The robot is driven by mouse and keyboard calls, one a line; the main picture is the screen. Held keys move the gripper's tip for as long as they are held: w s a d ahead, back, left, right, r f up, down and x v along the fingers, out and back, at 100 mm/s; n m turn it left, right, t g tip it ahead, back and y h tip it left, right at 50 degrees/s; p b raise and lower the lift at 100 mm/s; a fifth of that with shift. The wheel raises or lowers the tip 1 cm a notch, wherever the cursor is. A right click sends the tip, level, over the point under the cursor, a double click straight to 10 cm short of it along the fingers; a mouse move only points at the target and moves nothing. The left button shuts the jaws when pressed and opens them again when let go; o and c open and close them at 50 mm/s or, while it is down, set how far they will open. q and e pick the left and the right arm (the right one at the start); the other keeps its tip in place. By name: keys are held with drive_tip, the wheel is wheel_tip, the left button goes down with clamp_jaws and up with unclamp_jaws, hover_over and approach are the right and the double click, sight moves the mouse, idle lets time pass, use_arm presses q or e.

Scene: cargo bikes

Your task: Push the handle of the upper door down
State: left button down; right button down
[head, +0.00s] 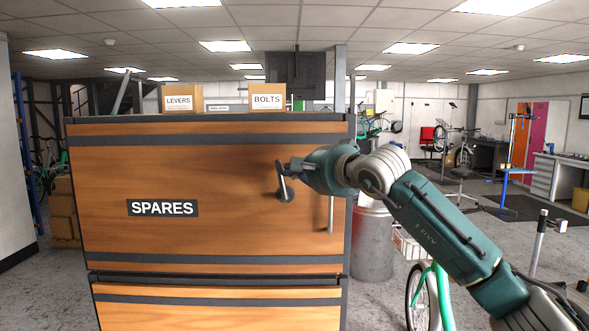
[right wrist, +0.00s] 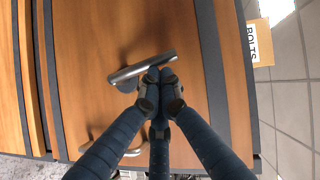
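The upper door (head: 115,215) is the wooden front marked SPARES on a dark-framed cabinet. Its metal lever handle (head: 280,177) stands nearly upright, with its round base at the lower end. It also shows in the right wrist view (right wrist: 143,67). My right gripper (head: 288,164) is at the lever's upper, free end, on its right side. In the right wrist view its fingertips (right wrist: 160,82) are drawn together against or very close to the bar; I cannot tell if they touch. The fingers do not wrap around the bar. My left gripper is out of view.
A vertical pull bar (head: 330,214) is on the door right of the lever. Boxes marked LEVERS (head: 178,98) and BOLTS (head: 267,98) stand on the cabinet. A lower front (head: 215,315) is below. A grey bin (head: 372,245) and a bike wheel (head: 418,298) are at the right.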

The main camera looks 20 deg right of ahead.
drive_tip(key=a+n+p, duration=0.1)
drive_tip(key=g+h+p, duration=0.1)
drive_tip(key=p, duration=0.1)
drive_tip(key=a+r+n+p, duration=0.1)
drive_tip(key=p, duration=0.1)
drive_tip(key=shift+w+a+n+g+h, duration=0.3)
drive_tip(key=shift+a+g+h, duration=0.05)
drive_tip(key=shift+g+h, duration=0.05)
drive_tip(key=a+f+n+h, duration=0.1)
drive_tip(key=a, duration=0.1)
drive_tip(key=w+a+f+n+g+h+p, duration=0.1)
drive_tip(key=a+f, duration=0.1)
drive_tip(key=w+a+f+n+g+h+p, duration=0.1)
drive_tip(key=a+f, duration=0.1)
drive_tip(key=shift+n+h, duration=0.3)
drive_tip(key=shift+n, duration=0.1)
drive_tip(key=shift+d, duration=0.15)
idle(0.5)
